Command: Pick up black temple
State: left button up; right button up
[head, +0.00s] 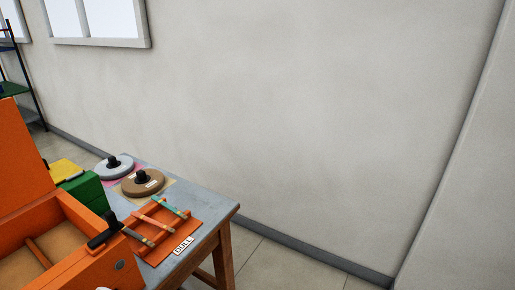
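Several thin strips that look like temples lie side by side on an orange tray (172,233) on the table. One is teal (170,207), one is salmon (155,225), and one at the near left looks brown with a dark end (138,236). A black piece (104,233) sits at the rim of the orange box, left of the tray. I cannot tell whether it is a temple or a handle.
A large open orange box (85,262) stands at the left. Behind it are a green block (84,192), a yellow item (64,170) and two round discs with black knobs, grey (113,171) and brown (141,187). The grey table (215,207) ends at the right; the floor beyond is clear.

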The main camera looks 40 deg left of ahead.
aim_at(139, 237)
jog(key=i+u, duration=0.25)
jog(key=u, duration=0.2)
jog(key=i+l+u, duration=0.2)
jog(key=u, duration=0.25)
jog(key=i+l+u, duration=0.25)
jog(key=u, duration=0.25)
